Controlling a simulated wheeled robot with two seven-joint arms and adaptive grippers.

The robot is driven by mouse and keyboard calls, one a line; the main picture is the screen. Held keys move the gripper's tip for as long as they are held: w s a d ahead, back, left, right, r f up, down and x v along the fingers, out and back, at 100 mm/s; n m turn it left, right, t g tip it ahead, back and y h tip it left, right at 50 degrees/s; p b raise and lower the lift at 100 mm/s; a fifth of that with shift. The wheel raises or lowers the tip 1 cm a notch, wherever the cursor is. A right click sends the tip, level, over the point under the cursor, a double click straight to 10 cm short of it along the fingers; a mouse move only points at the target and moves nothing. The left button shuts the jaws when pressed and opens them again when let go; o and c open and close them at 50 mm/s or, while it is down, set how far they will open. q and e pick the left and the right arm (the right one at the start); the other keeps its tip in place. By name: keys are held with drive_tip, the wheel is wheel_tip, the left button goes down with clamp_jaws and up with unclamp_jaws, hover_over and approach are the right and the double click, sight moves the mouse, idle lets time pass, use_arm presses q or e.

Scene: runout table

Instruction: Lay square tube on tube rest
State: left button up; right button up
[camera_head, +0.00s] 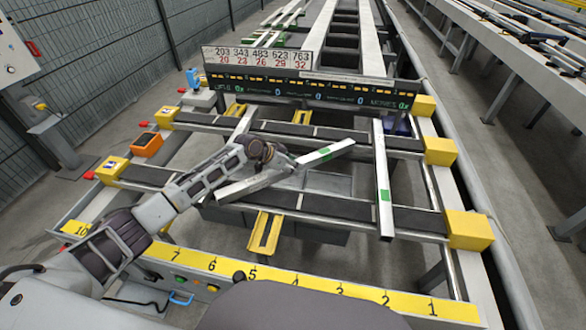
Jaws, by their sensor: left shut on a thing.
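My left gripper (282,160) is shut on a pale square tube (335,149) with a green band, gripping it near its middle. The tube slants from lower left to upper right above the table's dark cross-strips; whether it touches them I cannot tell. A second pale square tube (381,160), with a green mark, lies lengthwise across the strips to the right. A yellow bracket (265,233), perhaps part of the tube rest, sits at the front middle. Other yellow pieces (302,117) show at the back. My right gripper is not in view.
Yellow blocks (469,230) stand along the table's right side. A numbered yellow strip (330,290) runs along the front. A dark display panel (310,90) stands at the back, and an orange box (147,144) at the left. The strips right of the second tube look clear.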

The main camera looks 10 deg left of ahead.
use_arm(q)
drive_tip(key=shift+w+r, duration=0.1)
clamp_jaws()
drive_tip(key=shift+r, duration=0.15)
drive_tip(key=shift+r, duration=4.9)
drive_tip(key=shift+f, duration=0.1)
